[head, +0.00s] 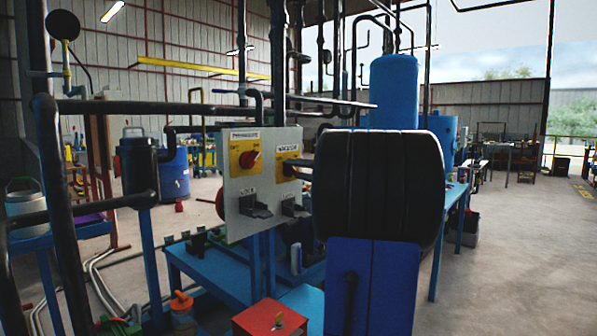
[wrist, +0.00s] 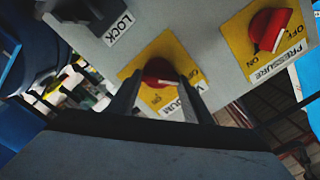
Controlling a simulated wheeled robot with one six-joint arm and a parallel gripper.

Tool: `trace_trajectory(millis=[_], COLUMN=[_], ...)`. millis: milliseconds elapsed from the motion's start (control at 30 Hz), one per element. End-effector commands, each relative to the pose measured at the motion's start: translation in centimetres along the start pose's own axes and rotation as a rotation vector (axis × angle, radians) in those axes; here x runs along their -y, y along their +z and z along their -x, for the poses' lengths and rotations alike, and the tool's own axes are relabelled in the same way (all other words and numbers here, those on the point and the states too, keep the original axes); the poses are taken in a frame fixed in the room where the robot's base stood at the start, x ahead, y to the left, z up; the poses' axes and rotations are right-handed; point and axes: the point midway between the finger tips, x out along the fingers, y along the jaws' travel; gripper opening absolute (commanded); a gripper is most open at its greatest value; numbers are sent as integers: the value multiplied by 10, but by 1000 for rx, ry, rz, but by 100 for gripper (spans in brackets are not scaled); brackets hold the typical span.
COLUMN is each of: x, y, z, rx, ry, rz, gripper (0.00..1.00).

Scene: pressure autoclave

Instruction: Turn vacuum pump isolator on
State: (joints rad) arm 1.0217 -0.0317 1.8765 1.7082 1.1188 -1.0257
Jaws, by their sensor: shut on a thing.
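The vacuum isolator is a red rotary knob (wrist: 158,72) on a yellow plate (wrist: 134,72), with a partly hidden white label beside it. In the wrist view the panel appears turned over. My gripper (wrist: 157,86) has one dark finger on each side of this knob and is shut on it. A pale mark shows on the knob's lower edge, and "ON" is readable below it; the exact setting is hard to tell. In the head view the vacuum knob (head: 288,169) is on the panel's right, with my gripper (head: 298,163) at it, partly hidden by my black arm link.
The pressure knob (wrist: 268,29), also red on yellow, sits close beside on the same grey panel (head: 236,191). Lock brackets (head: 256,206) stick out below the knobs. A blue table (head: 205,268) and a red box (head: 270,318) stand below. Dark pipes run at the left.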

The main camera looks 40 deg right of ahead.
Motion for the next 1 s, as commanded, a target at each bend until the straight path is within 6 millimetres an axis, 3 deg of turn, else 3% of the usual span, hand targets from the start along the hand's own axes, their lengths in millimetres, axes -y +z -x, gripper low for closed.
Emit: trace_trajectory(millis=[1000], x=[-5], y=[-2], z=[0], rx=[0], ry=[2], rz=[-899], gripper=[23])
